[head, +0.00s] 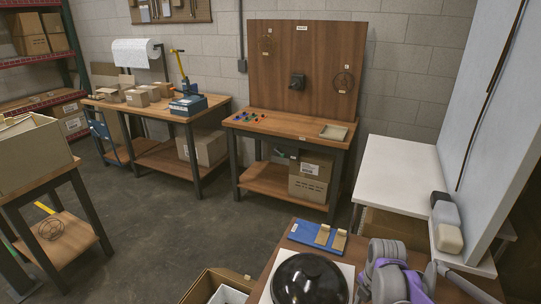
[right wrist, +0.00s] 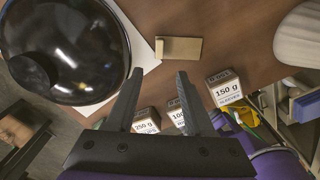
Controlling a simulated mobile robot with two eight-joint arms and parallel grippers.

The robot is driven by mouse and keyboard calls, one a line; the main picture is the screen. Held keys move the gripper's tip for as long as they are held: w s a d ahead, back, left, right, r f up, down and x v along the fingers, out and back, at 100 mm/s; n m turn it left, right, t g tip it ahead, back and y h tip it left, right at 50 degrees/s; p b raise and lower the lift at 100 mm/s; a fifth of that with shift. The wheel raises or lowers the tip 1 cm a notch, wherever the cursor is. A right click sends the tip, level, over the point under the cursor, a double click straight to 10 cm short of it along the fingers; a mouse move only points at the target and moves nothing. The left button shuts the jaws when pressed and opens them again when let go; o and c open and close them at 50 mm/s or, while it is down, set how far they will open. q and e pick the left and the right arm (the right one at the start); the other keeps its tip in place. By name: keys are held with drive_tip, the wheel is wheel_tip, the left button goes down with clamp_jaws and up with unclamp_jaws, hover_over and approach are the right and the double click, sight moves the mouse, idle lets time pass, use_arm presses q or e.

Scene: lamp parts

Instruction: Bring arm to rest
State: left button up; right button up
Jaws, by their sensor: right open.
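My right arm (head: 390,272), grey and purple, stands at the bottom right of the head view, beside a glossy black dome (head: 310,280). The dome lies on a white sheet on the brown table and also fills the upper left of the right wrist view (right wrist: 65,45). My right gripper (right wrist: 158,76) is open in the right wrist view, with nothing between its fingers. A tan block (right wrist: 180,50) lies on the table beyond the fingertips. My left gripper is out of view.
A blue board (head: 305,233) with tan pieces lies at the table's far edge. A white counter (head: 395,175) is at the right. An open carton (head: 200,287) stands left of the table. Floor (head: 180,225) is clear mid-view.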

drive_tip(key=s+a+r+m+t, duration=0.2)
drive_tip(key=s+a+m, duration=0.3)
drive_tip(key=m, duration=0.6)
drive_tip(key=s+a+r+m+t, duration=0.1)
drive_tip(key=s+a+m+t, duration=0.2)
drive_tip(key=s+a+m, duration=0.3)
drive_tip(key=s+m, duration=0.4)
drive_tip(key=m, duration=0.2)
drive_tip(key=shift+s+a+r, duration=0.2)
drive_tip(key=shift+s+r, duration=0.05)
drive_tip(key=shift+r, duration=0.1)
drive_tip(key=shift+s+d, duration=0.1)
drive_tip(key=shift+d, duration=0.05)
